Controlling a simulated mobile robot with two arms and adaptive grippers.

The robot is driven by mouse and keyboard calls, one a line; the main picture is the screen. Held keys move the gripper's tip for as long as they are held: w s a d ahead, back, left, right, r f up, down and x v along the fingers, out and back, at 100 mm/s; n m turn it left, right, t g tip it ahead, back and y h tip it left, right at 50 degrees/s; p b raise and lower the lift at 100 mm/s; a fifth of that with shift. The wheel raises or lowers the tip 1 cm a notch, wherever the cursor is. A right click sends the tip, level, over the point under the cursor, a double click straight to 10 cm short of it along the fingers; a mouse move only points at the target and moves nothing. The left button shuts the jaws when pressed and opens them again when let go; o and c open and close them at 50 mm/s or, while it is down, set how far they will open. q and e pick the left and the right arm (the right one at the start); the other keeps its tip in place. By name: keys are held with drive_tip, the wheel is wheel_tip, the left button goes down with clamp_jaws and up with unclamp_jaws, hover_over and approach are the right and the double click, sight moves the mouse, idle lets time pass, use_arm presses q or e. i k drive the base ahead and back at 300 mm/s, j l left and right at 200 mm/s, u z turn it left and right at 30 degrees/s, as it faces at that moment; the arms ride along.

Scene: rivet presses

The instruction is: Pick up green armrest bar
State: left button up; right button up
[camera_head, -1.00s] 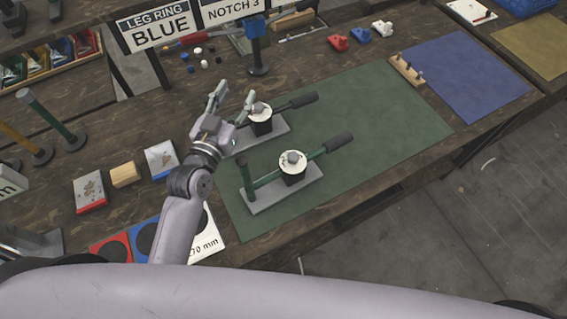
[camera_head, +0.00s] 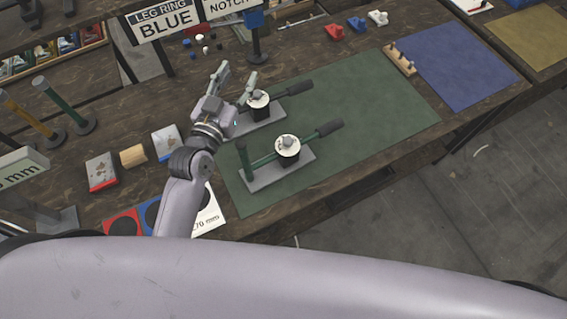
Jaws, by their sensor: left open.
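A dark green bar (camera_head: 58,99) stands leaning in the picture on a round black base at the left of the table, beside a yellow bar (camera_head: 27,114) on a similar base. Another green bar (camera_head: 263,160) is part of the nearer press (camera_head: 288,148), which has a black handle and grey base plate. I cannot tell from the picture alone which green piece is the armrest bar. My left gripper (camera_head: 238,73) is open and empty, beside the farther press (camera_head: 258,101), well right of the standing green bar. My right gripper is not in view.
A green mat (camera_head: 365,108) lies under the presses, with a blue mat (camera_head: 460,75) to its right. A wooden block (camera_head: 133,156) and small boxes lie left of my arm. Most of the green mat's right side is clear.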

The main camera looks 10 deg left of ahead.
sight(257, 175)
drive_tip(key=k+l, duration=0.7)
